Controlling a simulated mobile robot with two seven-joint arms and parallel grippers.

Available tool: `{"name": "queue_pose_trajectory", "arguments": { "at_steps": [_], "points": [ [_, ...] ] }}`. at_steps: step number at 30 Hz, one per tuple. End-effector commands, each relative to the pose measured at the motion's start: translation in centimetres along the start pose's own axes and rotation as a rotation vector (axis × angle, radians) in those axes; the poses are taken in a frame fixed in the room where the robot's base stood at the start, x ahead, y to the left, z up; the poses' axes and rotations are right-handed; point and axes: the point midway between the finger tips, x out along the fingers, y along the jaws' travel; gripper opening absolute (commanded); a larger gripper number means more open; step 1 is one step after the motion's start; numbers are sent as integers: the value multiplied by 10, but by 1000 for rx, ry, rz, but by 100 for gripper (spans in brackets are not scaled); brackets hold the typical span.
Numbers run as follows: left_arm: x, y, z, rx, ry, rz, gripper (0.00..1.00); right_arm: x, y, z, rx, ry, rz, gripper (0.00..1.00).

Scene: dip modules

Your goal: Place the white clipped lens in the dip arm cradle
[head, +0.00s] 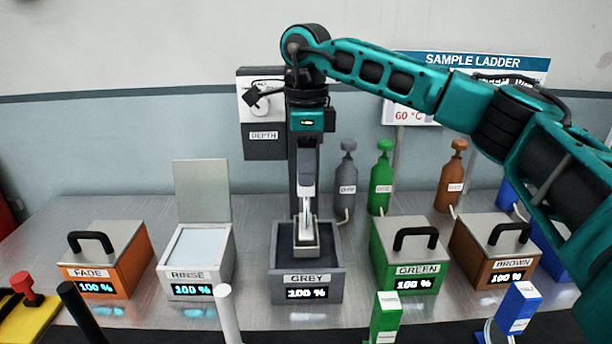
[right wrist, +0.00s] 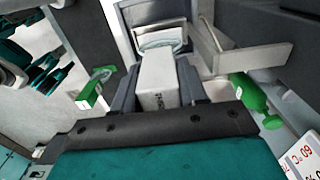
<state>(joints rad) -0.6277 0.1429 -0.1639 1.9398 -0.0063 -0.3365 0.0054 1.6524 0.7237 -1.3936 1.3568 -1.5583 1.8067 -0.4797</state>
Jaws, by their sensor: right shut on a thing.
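The white clipped lens shows in the right wrist view as a white clip block (right wrist: 160,85) with a clear round lens beyond it. My right gripper (head: 306,208) is shut on the clip, with its fingers on both sides of the block in the right wrist view (right wrist: 158,90). In the head view the gripper points down over the grey bath (head: 290,279). A pale grey holder (head: 306,252), seemingly the dip arm cradle, is at the bath's opening just below the clip. Whether the lens is seated in it cannot be told. My left gripper is not in view.
Lidded fade (head: 130,240), green (head: 385,238) and brown (head: 470,240) baths and an open rinse bath (head: 200,250) flank the grey one. Green (head: 385,318) and blue (head: 518,308) clips stand in front. The depth box (head: 263,148) and bottles are behind.

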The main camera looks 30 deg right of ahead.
Motion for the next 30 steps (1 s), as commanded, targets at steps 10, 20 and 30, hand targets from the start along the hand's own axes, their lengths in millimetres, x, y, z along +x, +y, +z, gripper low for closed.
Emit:
{"name": "queue_pose_trajectory", "arguments": {
  "at_steps": [10, 20, 30],
  "points": [
    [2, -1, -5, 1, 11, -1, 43, 24, 0, 0, 0, 0, -1, 2],
    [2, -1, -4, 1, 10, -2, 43, 27, 0, 0, 0, 1, 0, 57],
    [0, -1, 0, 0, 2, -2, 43, 26, 0, 0, 0, 1, 0, 68]
  ]
}}
